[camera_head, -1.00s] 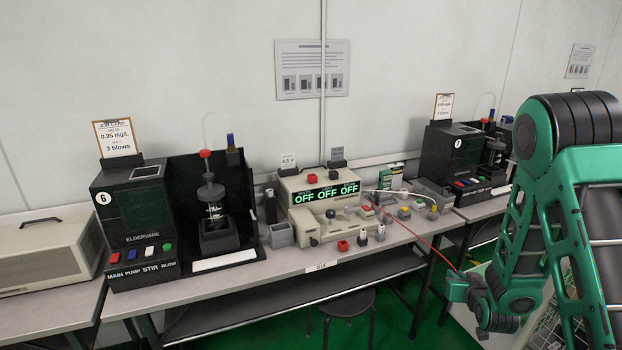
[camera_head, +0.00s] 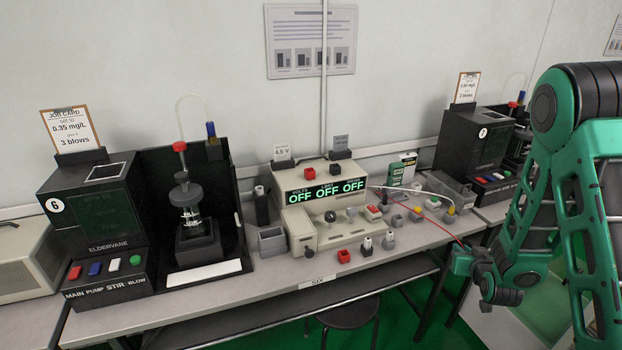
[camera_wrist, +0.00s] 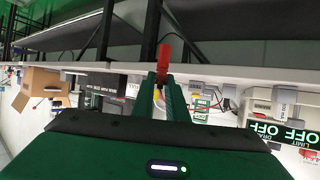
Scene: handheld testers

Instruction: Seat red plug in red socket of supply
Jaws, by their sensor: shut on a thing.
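The supply (camera_head: 300,230) is a beige box on the bench with a lit display reading OFF three times. On its top are a red block (camera_head: 309,173) and a black block; I cannot tell whether the red one is the red socket. My gripper (camera_head: 462,262) is in front of the bench, to the right of the supply and apart from it. In the wrist view, its fingers (camera_wrist: 165,90) are shut on the red plug (camera_wrist: 163,56), which sticks out past the fingertips. A red lead (camera_head: 425,225) runs from the bench to my gripper. The plug is too small to make out in the head view.
Several small holders, including a red one (camera_head: 343,256), stand before and right of the supply. Black ELDERVANE testers stand left (camera_head: 95,215) and right (camera_head: 470,140). A stool (camera_head: 348,312) is under the bench. The wrist view is upside down.

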